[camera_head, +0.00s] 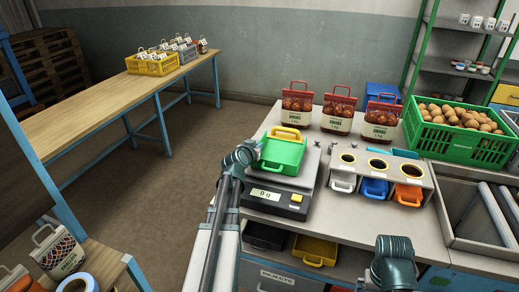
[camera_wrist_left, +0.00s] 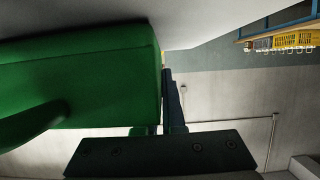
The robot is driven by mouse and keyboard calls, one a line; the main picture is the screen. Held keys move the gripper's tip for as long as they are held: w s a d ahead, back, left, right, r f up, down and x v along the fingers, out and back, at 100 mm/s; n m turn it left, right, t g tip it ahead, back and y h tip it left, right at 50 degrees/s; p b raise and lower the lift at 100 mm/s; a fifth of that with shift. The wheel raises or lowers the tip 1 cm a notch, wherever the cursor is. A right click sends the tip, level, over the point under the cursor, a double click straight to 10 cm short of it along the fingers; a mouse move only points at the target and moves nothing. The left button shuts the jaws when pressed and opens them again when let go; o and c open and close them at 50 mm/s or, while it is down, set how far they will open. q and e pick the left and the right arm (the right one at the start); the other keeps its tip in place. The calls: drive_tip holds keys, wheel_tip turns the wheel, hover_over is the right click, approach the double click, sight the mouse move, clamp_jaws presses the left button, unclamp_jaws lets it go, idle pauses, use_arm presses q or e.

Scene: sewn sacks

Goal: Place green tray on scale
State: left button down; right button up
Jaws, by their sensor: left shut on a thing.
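The green tray (camera_head: 283,153) is in the head view, over the back part of the scale (camera_head: 278,198). The scale's display reads 0 g; I cannot see a gap under the tray. My left gripper (camera_head: 258,150) is at the tray's left side and shut on it, with the fingertips poorly visible. In the left wrist view the green tray (camera_wrist_left: 90,75) fills the left, with its curved handle at the lower left. Part of my right arm shows at the bottom of the head view, but its gripper fingers do not.
A yellow tray (camera_head: 288,132) is just behind the green one. A dispenser stand (camera_head: 343,170) with white, blue and orange trays stands right of the scale. Red-topped sacks (camera_head: 338,115) line the back, and a green crate of potatoes (camera_head: 455,140) is at right.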

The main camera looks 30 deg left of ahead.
use_arm(q)
drive_tip(key=shift+f, duration=0.1)
drive_tip(key=c, duration=1)
unclamp_jaws()
drive_tip(key=shift+r, duration=0.2)
drive_tip(key=p+v, duration=0.4)
drive_tip(key=v, duration=0.8)
drive_tip(key=shift+f, duration=0.1)
